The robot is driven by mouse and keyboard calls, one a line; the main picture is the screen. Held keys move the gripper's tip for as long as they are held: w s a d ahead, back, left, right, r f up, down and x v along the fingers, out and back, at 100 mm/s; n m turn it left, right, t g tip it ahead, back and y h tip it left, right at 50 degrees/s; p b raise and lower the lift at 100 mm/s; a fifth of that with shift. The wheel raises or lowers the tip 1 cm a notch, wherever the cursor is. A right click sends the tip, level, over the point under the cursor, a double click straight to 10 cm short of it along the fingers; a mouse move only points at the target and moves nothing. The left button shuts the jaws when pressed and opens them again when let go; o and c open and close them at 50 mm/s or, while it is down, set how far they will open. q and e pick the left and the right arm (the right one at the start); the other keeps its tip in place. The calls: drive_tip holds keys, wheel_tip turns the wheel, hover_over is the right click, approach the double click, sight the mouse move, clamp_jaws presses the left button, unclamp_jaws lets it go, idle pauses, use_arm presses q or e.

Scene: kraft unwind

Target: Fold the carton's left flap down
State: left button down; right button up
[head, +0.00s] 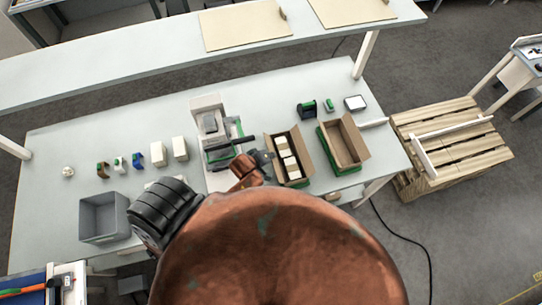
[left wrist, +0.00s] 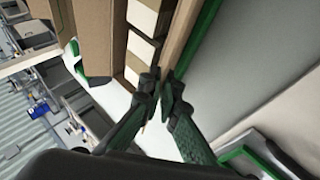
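The carton (head: 306,165) is an open brown box on the table, with several pale boxes (head: 288,160) inside. It also shows in the left wrist view, as a brown wall (left wrist: 188,38) beside a row of pale boxes (left wrist: 141,48). A brown panel (left wrist: 98,30) stands on the other side of the row. My left gripper (head: 268,157) is at the carton's left side. In the left wrist view its fingertips (left wrist: 161,82) are close together by the brown wall; I cannot tell if they touch it. The left flap is partly hidden by the gripper. My right gripper is not in view.
A second open carton (head: 343,147) stands close on the right. A grey machine with green parts (head: 219,145) is just left of my gripper. A grey bin (head: 103,217) and several small items stand at the left. A wooden pallet (head: 455,150) is right of the table.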

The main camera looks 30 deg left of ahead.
use_arm(q)
drive_tip(key=shift+w, duration=0.15)
drive_tip(key=shift+w+r, duration=0.1)
drive_tip(key=shift+d+r+y, duration=0.1)
drive_tip(key=shift+y, duration=0.2)
drive_tip(key=g, duration=0.1)
drive_tip(key=g+y, duration=0.1)
drive_tip(key=shift+w+d+r+m+g, duration=0.25)
drive_tip(key=shift+w+d+m+g, duration=0.05)
drive_tip(key=shift+w+d+m, duration=0.1)
drive_tip(key=shift+w+d+y, duration=0.1)
drive_tip(key=shift+y, duration=0.3)
drive_tip(key=shift+w+d+r+g+y, duration=0.15)
drive_tip(key=shift+g+y, duration=0.15)
drive_tip(key=shift+g, duration=0.4)
drive_tip(key=shift+w+d+m+g+y, duration=0.1)
drive_tip(key=shift+w+m+g+y, duration=0.15)
drive_tip(key=shift+g+y, duration=0.3)
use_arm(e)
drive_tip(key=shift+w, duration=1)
